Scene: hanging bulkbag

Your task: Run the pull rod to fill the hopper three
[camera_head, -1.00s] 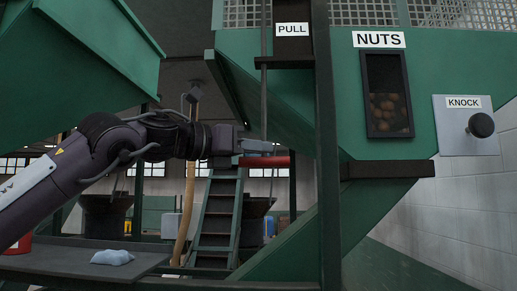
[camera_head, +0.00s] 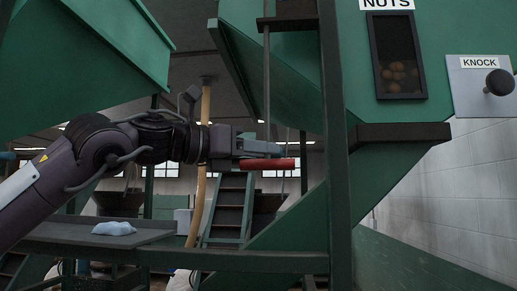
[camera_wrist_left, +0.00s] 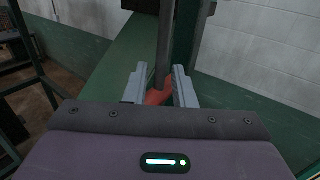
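The green hopper (camera_head: 300,60) fills the upper middle and right. Its NUTS window (camera_head: 397,40) shows several brown nuts, with dark empty space above them. The thin pull rod (camera_head: 267,85) hangs down from the hopper to a red handle (camera_head: 284,164), also seen in the left wrist view (camera_wrist_left: 157,95). My left gripper (camera_head: 262,148) lies level just above the red handle. In the left wrist view its two fingers (camera_wrist_left: 160,82) stand apart on either side of the rod, with red showing between them. Exact contact is hard to tell. My right gripper is out of view.
A green post (camera_head: 336,150) stands right of the handle. A blue cloth (camera_head: 114,228) lies on a dark shelf (camera_head: 60,232) at lower left. A ladder (camera_head: 231,210) stands behind.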

